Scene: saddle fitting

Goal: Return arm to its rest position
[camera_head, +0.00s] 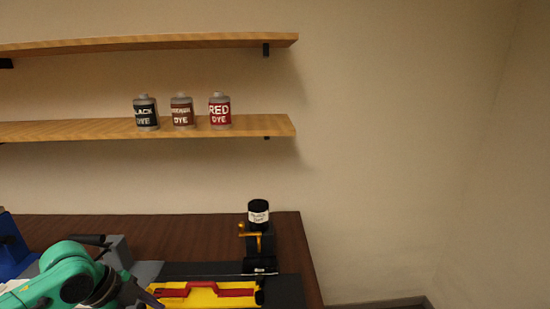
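My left arm, green with a black wrist, comes in at the lower left over the bench. The end of my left gripper (146,297) is dark and sits at the left edge of a yellow tray (237,300) with red parts on it. The gripper is small and cut by the bottom edge, so I cannot tell whether it is open or shut, or whether it touches the tray. My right arm and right gripper are not in view.
A black-capped jar with a white label (258,214) sits on a dark stand (258,247) at the back right of the brown bench (190,227). Two wooden shelves hang above; the lower shelf (75,130) holds three dye bottles (182,112). Right of the bench is clear.

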